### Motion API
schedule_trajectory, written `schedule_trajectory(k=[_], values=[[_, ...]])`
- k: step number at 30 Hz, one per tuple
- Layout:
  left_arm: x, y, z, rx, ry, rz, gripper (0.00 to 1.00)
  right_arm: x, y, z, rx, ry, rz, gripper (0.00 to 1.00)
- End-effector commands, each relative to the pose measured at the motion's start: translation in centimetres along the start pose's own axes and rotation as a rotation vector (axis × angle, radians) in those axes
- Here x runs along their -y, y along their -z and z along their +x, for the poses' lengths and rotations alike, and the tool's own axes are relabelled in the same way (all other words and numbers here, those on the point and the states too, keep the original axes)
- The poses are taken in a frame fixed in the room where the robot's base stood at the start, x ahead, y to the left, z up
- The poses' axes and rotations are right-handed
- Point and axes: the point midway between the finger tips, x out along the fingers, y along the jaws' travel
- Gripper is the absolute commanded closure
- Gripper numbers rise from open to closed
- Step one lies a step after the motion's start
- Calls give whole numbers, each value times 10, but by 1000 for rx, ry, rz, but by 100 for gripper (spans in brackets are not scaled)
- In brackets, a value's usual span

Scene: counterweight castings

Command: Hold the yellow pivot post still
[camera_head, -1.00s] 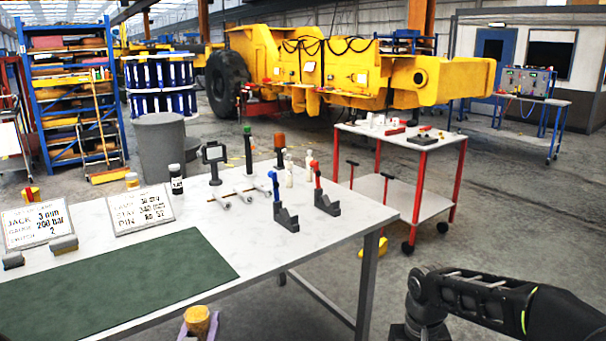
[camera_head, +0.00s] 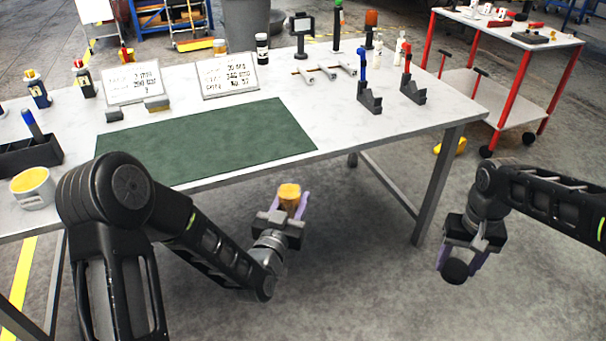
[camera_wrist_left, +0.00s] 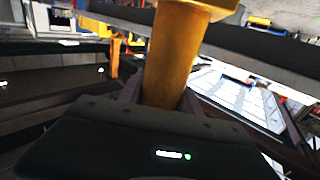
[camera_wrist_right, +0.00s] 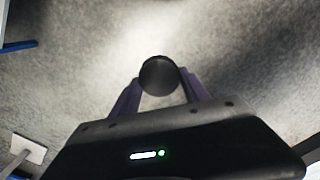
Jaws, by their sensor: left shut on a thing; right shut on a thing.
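The yellow pivot post (camera_head: 289,192) is held in the air in front of the table's near edge. My left gripper (camera_head: 290,205) is shut around it, with purple fingers on either side. In the left wrist view the post (camera_wrist_left: 175,65) stands between the fingers, its wider top cut off by the frame. My right gripper (camera_head: 458,262) is shut on a dark round piece (camera_head: 455,271), above the floor right of the table. In the right wrist view the dark piece (camera_wrist_right: 159,76) shows its round face between the purple fingertips. The two grippers are well apart.
The white table (camera_head: 300,178) carries a green mat (camera_head: 210,140), two signs, blue and red clamp stands (camera_head: 368,90), and a black tray (camera_head: 30,155) at left. A yellow-filled cup (camera_head: 33,188) stands near the front left edge. A red-legged cart (camera_head: 500,60) is behind right.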

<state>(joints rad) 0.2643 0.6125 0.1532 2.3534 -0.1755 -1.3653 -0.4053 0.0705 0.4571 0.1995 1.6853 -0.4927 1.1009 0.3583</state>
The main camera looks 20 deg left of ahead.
Motion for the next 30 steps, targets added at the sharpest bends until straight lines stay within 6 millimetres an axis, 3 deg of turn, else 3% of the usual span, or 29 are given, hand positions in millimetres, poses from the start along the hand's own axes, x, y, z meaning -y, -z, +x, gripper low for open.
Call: schedule_trajectory(k=[8, 21, 30], values=[[-40, -17, -26, 0, -178, -2, 100, 0, 0, 0, 0, 0, 0, 84], [-129, -55, -82, -2, -570, -3, 100, 0, 0, 0, 0, 0, 0, 84], [-150, -63, -94, -3, -664, -1, 100, 0, 0, 0, 0, 0, 0, 84]])
